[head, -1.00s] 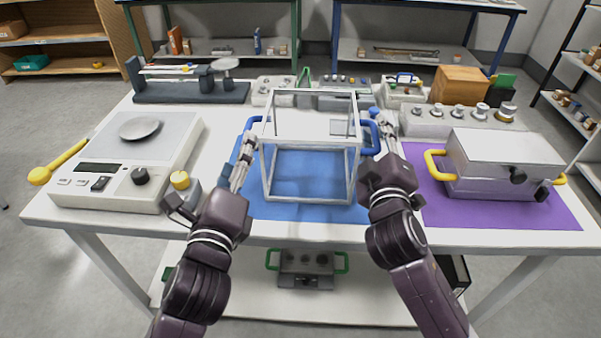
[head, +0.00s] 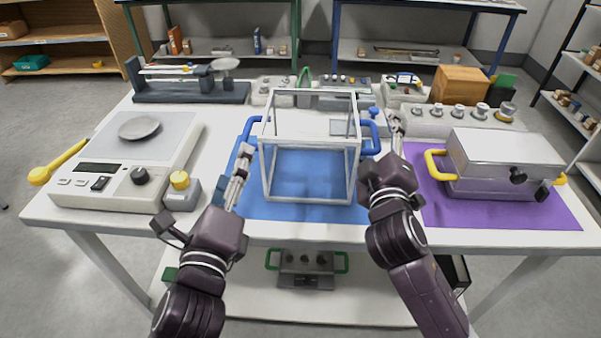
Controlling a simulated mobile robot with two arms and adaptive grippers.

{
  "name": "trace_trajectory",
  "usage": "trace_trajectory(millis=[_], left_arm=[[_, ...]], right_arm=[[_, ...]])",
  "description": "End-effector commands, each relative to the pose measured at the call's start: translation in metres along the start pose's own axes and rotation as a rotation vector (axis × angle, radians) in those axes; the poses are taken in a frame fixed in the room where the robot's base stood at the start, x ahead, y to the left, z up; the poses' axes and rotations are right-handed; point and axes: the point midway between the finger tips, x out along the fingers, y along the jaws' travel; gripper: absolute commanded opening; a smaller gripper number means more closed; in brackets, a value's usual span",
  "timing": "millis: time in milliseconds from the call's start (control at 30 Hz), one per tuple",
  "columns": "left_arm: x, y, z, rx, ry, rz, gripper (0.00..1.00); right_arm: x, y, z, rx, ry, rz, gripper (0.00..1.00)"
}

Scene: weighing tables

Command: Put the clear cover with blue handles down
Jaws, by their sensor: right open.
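The clear cover (head: 311,201), a box-shaped frame with see-through walls, stands upright on the blue mat (head: 250,208) in the middle of the table. Its left blue handle (head: 249,129) and right blue handle (head: 371,139) stick out at its sides. My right gripper (head: 396,122) is open just right of the right handle, apart from it as far as I can see. My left gripper (head: 243,152) is close beside and slightly below the left handle; whether its fingers are apart is hard to make out.
A scale (head: 120,160) with a round pan stands at the left. A silver case (head: 500,165) with yellow handles sits on a purple mat (head: 440,215) at the right. Weights in a block (head: 455,122) and a balance (head: 190,92) line the back.

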Motion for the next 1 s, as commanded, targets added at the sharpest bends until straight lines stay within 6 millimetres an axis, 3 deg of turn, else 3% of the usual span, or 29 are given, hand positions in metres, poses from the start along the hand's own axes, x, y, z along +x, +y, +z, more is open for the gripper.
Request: trace_trajectory(millis=[267,700,1000], left_arm=[[0.0,0.0,0.0,0.0,0.0,0.0,0.62],[0.0,0.0,0.0,0.0,0.0,0.0,0.62],[0.0,0.0,0.0,0.0,0.0,0.0,0.62]], right_arm=[[-0.012,-0.001,0.0,0.001,0.0,-0.002,0.58],[-0.099,-0.001,0.001,0.003,-0.001,-0.003,0.58],[-0.12,0.0,0.0,0.0,0.0,0.0,0.58]])
